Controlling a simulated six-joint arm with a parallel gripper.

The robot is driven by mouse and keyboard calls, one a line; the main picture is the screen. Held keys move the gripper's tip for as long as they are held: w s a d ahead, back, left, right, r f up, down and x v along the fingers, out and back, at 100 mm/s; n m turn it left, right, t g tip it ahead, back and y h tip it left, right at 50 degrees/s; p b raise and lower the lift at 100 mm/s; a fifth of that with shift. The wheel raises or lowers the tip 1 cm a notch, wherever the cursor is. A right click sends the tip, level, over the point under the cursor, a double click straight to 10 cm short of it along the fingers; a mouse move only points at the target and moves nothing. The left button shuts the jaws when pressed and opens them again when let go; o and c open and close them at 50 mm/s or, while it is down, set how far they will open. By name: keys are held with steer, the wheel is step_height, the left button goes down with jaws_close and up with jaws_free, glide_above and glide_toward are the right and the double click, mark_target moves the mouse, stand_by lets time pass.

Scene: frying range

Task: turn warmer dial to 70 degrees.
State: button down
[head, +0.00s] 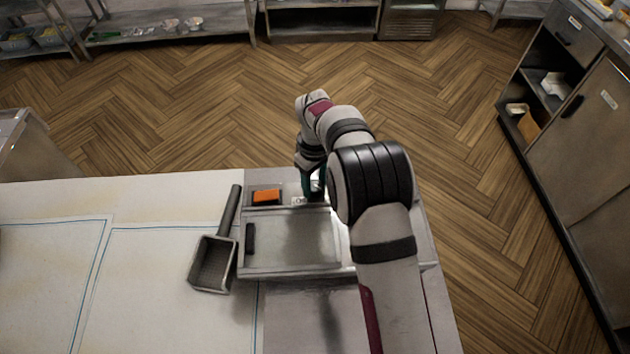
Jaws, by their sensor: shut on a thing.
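The warmer (290,243) is a low metal unit with a flat grey top at the right part of the counter. An orange panel (267,196) sits at its back left. A small white label (299,201) shows just right of the panel. My gripper (314,192) points down at the back edge of the warmer, right of the label. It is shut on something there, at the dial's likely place. The dial and its degree marks are hidden behind my gripper and arm, so its setting cannot be read.
A scoop (213,264) with a dark handle lies on the counter (150,245) against the warmer's left side. The counter further left is clear, with blue outlines. A steel cabinet (590,150) stands at the right across open wooden floor. Shelves line the back.

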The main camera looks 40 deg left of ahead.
mark_target(315, 185)
steer(key=shift+n, duration=0.6)
steer(key=shift+c, duration=1.6)
jaws_free()
step_height(315, 185, up, 16)
steer(key=shift+f, duration=0.1)
